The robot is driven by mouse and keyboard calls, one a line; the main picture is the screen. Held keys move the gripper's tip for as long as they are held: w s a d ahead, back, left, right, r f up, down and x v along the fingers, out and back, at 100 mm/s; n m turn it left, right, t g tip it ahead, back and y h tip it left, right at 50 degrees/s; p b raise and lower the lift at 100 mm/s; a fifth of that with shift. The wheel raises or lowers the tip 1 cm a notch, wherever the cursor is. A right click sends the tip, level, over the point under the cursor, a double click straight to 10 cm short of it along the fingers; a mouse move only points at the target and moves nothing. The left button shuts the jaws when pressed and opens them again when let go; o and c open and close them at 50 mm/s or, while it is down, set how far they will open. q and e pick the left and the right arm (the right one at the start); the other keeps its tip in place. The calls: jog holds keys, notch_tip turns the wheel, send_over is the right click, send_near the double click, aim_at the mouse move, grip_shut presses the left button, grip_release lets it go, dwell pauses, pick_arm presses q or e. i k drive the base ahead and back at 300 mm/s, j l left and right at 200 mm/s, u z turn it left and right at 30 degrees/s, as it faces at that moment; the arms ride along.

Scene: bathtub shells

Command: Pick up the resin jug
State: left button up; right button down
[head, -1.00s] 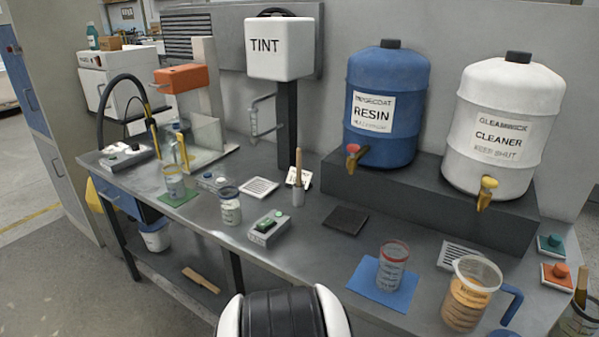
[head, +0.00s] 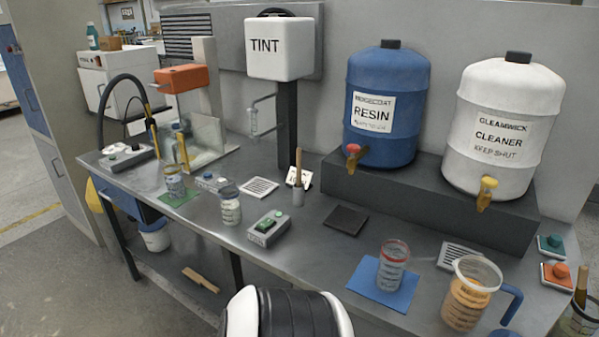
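No jug has a label I can read as resin. A clear jug with a blue handle (head: 468,293) and amber contents stands upright at the front right of the bench. A clear, red-rimmed measuring cup (head: 393,267) stands on a blue mat (head: 367,290) to its left. A smaller clear vessel (head: 175,184) stands on a green mat (head: 180,200) at the left, with a yellow part behind it. The blue drum marked RESIN (head: 387,105) has a red tap. Neither gripper is in view; only a black and white part of mine shows at the bottom.
The white CLEANER drum (head: 505,125) and blue drum stand on a dark raised block (head: 430,205). Red and green button boxes sit at the right edge.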

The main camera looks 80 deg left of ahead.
aim_at(475, 280)
jog(key=u, duration=1.35)
